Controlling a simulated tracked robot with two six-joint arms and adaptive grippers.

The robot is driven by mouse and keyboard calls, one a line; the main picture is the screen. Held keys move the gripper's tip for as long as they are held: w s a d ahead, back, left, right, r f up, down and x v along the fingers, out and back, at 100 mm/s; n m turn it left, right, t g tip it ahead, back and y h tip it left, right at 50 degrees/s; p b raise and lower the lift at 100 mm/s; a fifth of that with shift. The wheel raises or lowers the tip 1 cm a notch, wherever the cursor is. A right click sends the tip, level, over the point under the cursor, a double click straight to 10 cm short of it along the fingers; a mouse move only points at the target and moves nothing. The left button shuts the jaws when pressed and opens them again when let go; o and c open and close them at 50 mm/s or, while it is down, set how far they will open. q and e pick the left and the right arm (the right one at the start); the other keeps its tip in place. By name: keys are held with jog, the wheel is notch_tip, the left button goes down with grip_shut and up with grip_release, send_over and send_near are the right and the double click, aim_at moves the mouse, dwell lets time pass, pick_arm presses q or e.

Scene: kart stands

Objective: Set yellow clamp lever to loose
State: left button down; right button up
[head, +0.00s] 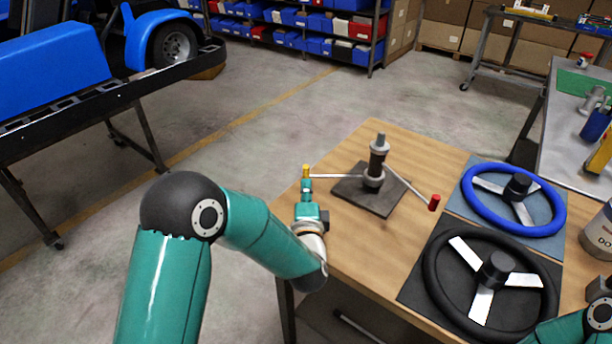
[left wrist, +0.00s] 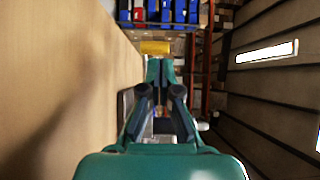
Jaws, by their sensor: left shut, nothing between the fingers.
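A dark clamp post (head: 375,165) stands on a dark square plate (head: 368,190) on the wooden table. A silver lever with a yellow knob (head: 306,170) reaches left from it. A second silver lever with a red knob (head: 434,202) reaches to the right and toward me. My left gripper (head: 307,186) is shut and empty, just on the near side of the yellow knob. In the left wrist view the yellow knob (left wrist: 155,47) shows just beyond the closed fingertips (left wrist: 160,62); I cannot tell whether they touch. My right gripper is not in view; part of my right arm shows at bottom right.
A blue steering wheel (head: 487,208) and a black steering wheel (head: 436,285) lie on mats on the right of the wooden table (head: 345,240). A blue kart on a dark stand (head: 90,110) is at left. The floor between is clear.

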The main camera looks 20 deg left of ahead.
aim_at(306, 172)
pick_arm(q)
jog(key=shift+x, duration=1.7)
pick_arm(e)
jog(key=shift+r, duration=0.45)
